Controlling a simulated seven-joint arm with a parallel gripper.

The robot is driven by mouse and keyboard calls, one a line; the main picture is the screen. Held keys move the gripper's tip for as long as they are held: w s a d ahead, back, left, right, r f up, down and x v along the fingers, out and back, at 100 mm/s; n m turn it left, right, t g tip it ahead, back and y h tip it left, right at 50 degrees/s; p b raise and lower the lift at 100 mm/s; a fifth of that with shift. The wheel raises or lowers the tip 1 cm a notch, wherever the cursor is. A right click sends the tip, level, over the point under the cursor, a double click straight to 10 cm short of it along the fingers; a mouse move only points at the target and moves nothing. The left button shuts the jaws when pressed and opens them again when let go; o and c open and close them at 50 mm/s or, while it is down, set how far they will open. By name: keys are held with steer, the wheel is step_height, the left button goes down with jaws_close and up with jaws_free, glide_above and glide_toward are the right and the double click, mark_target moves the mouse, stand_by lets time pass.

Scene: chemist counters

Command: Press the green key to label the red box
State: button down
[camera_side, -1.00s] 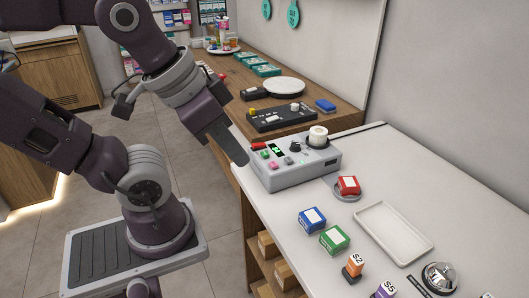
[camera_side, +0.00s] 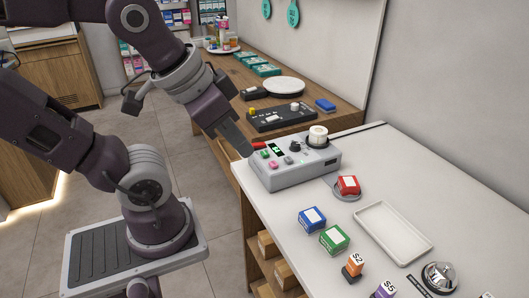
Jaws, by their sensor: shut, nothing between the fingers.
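A grey label machine (camera_side: 305,170) stands at the far left end of the white counter. Its top has a green key (camera_side: 264,154), a pink key (camera_side: 273,165), a grey key, a small lit green display, a black knob and a white roll. My gripper (camera_side: 248,153) is shut and empty, pointing down toward the machine's left edge. Its tip is just left of the green key; I cannot tell whether it touches the machine. The red box (camera_side: 348,185) with a white top patch sits on a round grey pad right of the machine.
A blue box (camera_side: 312,219) and a green box (camera_side: 334,238) stand at the counter's front. A wooden counter with a black device (camera_side: 281,117) is behind.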

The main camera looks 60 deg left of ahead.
steer(key=w+a+r+t+y, duration=0.2)
steer(key=w+a+y, duration=0.3)
steer(key=w+a, duration=0.65)
steer(key=m+t+h, duration=0.1)
steer(key=m+h, duration=0.4)
steer(key=m, duration=0.3)
glide_above(261, 158)
step_height(261, 158, down, 10)
steer(key=shift+w+f, duration=0.1)
steer(key=shift+f, duration=0.1)
steer(key=shift+a+f, duration=0.1)
steer(key=shift+f, duration=4.3)
